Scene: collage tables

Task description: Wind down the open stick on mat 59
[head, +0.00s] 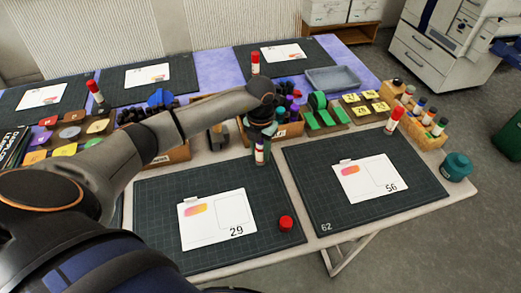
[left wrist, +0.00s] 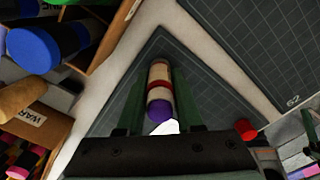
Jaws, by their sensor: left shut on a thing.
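My left gripper (head: 262,130) points down over the far right corner of the mat (head: 160,215) that bears card 29. It is shut on a glue stick (head: 260,154) with a pale body and a red band. In the left wrist view the stick (left wrist: 160,78) stands between the two green fingers, with its uncapped purple glue end (left wrist: 160,110) towards the camera. A red cap (head: 286,223) lies apart on the same mat, right of the card; it also shows in the left wrist view (left wrist: 245,129). No number 59 is readable. My right gripper is out of view.
The right mat (head: 320,210), marked 62, bears card 56 (head: 371,178). A teal jar (head: 457,166) stands at the right edge. Wooden boxes of markers and foam pieces line the back of this table.

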